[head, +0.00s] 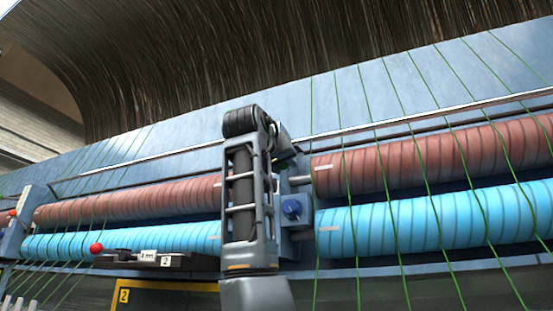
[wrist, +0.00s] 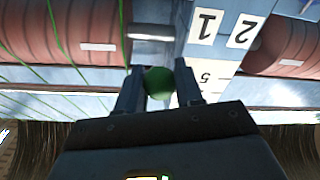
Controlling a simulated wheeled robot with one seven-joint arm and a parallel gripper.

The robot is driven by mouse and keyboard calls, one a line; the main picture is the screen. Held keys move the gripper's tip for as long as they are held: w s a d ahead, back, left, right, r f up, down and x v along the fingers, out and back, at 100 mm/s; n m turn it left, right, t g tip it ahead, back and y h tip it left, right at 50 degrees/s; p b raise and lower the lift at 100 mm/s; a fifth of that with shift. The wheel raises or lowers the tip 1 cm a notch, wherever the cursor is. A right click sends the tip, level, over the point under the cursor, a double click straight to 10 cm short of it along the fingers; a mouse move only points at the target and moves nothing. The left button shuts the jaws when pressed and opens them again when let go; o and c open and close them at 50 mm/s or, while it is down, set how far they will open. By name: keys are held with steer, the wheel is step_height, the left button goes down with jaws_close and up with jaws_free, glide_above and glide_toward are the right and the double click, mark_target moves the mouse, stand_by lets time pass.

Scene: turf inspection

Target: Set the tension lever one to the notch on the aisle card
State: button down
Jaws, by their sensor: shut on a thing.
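In the wrist view my gripper (wrist: 159,70) is shut on a round green knob (wrist: 158,84), one finger on each side of it. The knob sits close to a pale scale plate (wrist: 222,55) with white labels reading 1 and 2, upside down in this view, and a part-covered 5 below. The lever's shaft and the notch it stands in are hidden or cannot be told. In the head view my arm covers the lever, and my gripper (head: 287,148) shows only in part behind it, beside the blue post. A yellow-edged dark board (head: 124,296) at the bottom left bears a 2.
Brown rollers (head: 420,156) and light blue rollers (head: 430,222) run across with green strands over them. A blue knob (head: 292,208) is on the post below my gripper. A lever with a red ball (head: 96,248) and "4 mm" and "2" labels (head: 148,256) stands at left.

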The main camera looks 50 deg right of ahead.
steer(key=shift+w, duration=0.1)
steer(key=c, duration=0.8)
jaws_free()
steer(key=shift+b+v, duration=0.95)
steer(key=shift+v, duration=2.95)
